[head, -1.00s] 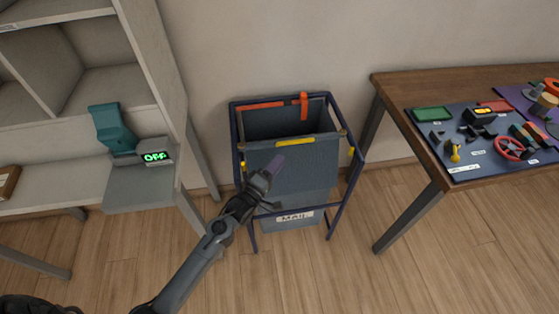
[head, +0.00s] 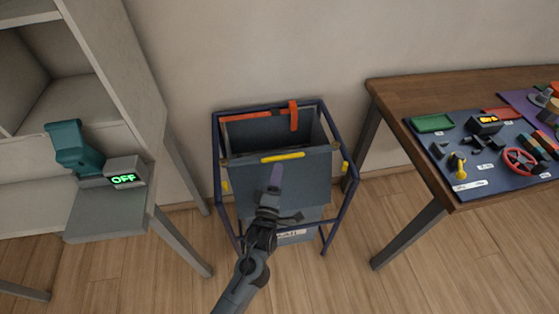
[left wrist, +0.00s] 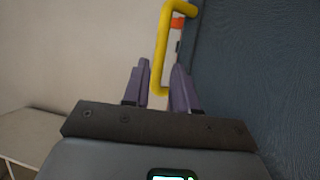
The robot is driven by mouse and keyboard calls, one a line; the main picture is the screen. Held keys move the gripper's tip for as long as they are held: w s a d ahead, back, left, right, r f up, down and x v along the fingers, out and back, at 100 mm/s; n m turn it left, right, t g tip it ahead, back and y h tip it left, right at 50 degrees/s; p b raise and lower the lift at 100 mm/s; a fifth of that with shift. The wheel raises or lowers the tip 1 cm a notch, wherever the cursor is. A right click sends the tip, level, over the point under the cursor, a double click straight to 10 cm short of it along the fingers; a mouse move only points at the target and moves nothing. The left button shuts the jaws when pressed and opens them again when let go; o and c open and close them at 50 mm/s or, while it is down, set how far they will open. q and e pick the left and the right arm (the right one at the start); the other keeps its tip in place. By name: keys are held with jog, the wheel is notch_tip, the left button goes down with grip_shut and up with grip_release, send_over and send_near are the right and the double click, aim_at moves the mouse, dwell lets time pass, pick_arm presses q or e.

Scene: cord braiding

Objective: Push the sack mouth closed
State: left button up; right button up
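The dark blue-grey sack (head: 310,185) hangs in a navy frame (head: 218,150), its mouth open at the top. A yellow handle (head: 283,157) is on the front rim, and a red-orange bar with an upright orange piece (head: 294,116) is at the back. My left gripper (head: 276,176) is in front of the sack's front panel, below the yellow handle. In the left wrist view, its purple fingers (left wrist: 158,90) are apart, with a yellow bar (left wrist: 162,50) beyond and partly between them; I cannot tell if they touch it. The blue panel (left wrist: 260,70) is at right. My right gripper is not in view.
A grey shelf unit (head: 105,60) with a teal device and a box reading OFF (head: 124,180) stands at left. A wooden table (head: 400,90) with a blue mat of parts stands at right. The wall is close behind the frame. Wooden floor is clear in front.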

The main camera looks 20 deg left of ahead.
aim_at(280, 157)
pick_arm(q)
jog(key=b+x, duration=0.2)
jog(key=x, duration=0.3)
jog(key=shift+w+a, duration=0.15)
jog(key=shift+a, duration=0.05)
jog(key=shift+w+r, duration=0.1)
jog(key=shift+w, duration=0.3)
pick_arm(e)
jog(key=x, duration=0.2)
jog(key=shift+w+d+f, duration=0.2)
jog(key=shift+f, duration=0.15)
pick_arm(q)
jog(key=shift+s, duration=0.1)
grip_shut()
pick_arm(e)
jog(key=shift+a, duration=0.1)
